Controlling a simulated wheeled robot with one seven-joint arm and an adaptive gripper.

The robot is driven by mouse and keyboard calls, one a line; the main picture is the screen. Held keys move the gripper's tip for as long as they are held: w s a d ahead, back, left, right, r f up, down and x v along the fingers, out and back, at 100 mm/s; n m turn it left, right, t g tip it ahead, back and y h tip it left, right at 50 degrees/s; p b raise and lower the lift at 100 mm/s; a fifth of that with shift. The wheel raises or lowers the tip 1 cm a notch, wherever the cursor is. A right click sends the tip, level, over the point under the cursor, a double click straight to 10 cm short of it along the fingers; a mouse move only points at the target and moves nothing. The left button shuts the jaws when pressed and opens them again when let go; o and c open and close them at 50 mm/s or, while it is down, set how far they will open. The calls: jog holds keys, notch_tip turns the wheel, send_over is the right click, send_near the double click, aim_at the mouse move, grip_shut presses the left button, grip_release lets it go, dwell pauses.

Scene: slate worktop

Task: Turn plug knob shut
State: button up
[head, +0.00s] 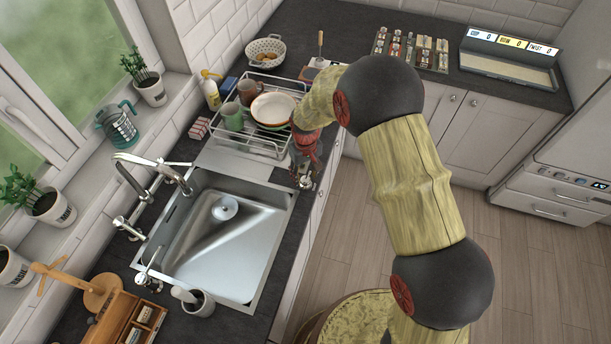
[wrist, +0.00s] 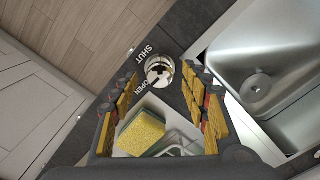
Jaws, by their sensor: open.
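The plug knob (wrist: 158,69) is a round metal knob on the dark worktop beside the sink, with the printed words SHUT and OPEN beside it in the wrist view. I cannot tell which word its mark points to. My gripper (wrist: 160,77) is open, with one yellow-padded finger on each side of the knob in the picture; I cannot tell whether they touch it. In the head view my gripper (head: 305,170) points down at the worktop's front edge, and the knob (head: 305,182) shows partly below it. The sink plug (head: 224,207) sits in the basin.
The steel sink (head: 215,250) lies to the left of my gripper in the head view. A dish rack (head: 262,145) with a plate and mugs stands close behind. A yellow sponge (wrist: 141,132) lies near the fingers. Taps (head: 150,180) line the window side.

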jog(key=shift+f, duration=0.3)
jog(key=shift+c, duration=0.4)
jog(key=c, duration=1.1)
